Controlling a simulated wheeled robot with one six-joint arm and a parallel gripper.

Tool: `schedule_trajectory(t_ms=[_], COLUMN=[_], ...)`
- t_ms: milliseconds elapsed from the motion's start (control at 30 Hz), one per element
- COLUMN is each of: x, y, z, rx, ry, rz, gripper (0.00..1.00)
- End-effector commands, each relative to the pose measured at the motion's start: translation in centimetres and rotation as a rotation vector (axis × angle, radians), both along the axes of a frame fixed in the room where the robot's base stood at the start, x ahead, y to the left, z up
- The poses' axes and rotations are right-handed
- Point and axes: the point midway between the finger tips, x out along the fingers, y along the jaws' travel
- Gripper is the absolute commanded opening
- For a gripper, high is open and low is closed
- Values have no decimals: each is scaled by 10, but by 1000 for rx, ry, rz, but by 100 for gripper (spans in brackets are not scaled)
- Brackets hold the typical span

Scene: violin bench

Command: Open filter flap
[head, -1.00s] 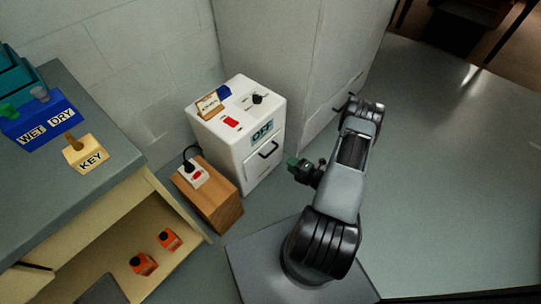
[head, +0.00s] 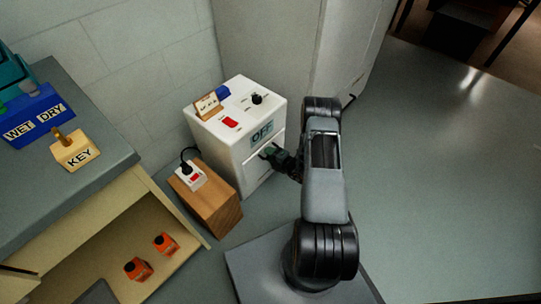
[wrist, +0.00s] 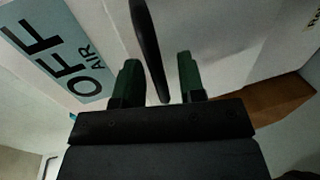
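The white machine (head: 239,109) stands against the wall, with an "OFF" label (head: 261,134) on its upper front. The flap (head: 259,180) is its lower front panel and looks closed. My gripper (head: 273,153) is at the flap's upper part and hides the handle in the head view. In the wrist view the dark handle bar (wrist: 148,35) runs between the two green fingers of my gripper (wrist: 158,64). The fingers are open, with a visible gap on each side of the bar. The "OFF AIR" label (wrist: 65,55) lies left of the fingers.
A wooden block (head: 208,200) with a plugged white socket (head: 190,176) stands left of the machine. A tall grey cabinet (head: 270,45) is behind it. A bench (head: 110,125) with a key block (head: 75,152) is at left. The floor at right is clear.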

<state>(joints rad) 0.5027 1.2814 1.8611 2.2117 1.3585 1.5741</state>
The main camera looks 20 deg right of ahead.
Motion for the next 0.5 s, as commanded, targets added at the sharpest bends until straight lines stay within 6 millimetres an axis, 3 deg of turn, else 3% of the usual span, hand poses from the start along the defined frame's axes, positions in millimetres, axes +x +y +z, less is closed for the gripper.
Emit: schedule_trajectory(t_ms=[167,500], x=[0,0], y=[0,0], z=[0,0], rx=[0,-1], ry=[0,0], rz=[0,1], gripper=[37,5])
